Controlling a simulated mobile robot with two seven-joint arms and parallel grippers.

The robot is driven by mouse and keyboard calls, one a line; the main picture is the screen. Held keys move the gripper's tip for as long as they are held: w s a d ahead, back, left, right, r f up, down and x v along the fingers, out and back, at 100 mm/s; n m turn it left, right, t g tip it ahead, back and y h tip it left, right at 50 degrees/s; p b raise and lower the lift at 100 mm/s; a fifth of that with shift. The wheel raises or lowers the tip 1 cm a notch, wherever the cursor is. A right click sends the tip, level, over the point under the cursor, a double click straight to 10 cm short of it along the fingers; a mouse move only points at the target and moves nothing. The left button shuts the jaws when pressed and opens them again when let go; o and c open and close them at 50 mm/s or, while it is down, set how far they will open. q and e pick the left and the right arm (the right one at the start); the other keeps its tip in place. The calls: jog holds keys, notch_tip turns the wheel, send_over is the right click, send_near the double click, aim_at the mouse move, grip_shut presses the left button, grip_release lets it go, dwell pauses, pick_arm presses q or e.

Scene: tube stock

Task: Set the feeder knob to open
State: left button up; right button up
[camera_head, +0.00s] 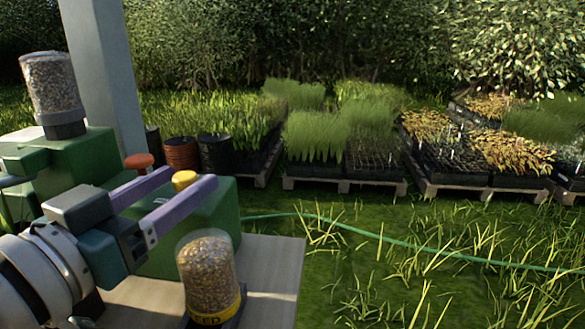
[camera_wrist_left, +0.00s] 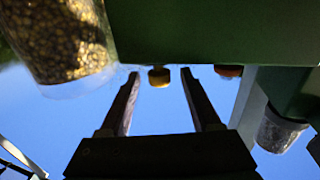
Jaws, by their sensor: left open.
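A yellow knob (camera_head: 184,179) sits at the top of a green feeder box (camera_head: 215,208) on the table. In the wrist view the yellow knob (camera_wrist_left: 159,80) shows between my fingertips, beside the green box (camera_wrist_left: 215,35). My left gripper (camera_head: 189,177) is open, with a purple finger on either side of the knob. I cannot tell whether the fingers touch it. A red-orange knob (camera_head: 138,161) stands further left; it also shows in the wrist view (camera_wrist_left: 229,71). Which knob setting is open cannot be read. My right gripper is not in view.
A clear grain-filled jar (camera_head: 207,272) with a yellow feed label stands in front of the box. Another grain jar (camera_head: 54,88) tops a green unit behind. A grey post (camera_head: 107,70) rises nearby. The table (camera_head: 272,268) is bare at right. Plant pallets (camera_head: 345,184) stand beyond the grass.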

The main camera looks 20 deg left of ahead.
pick_arm(q)
jog(key=shift+w, duration=2.35)
grip_shut()
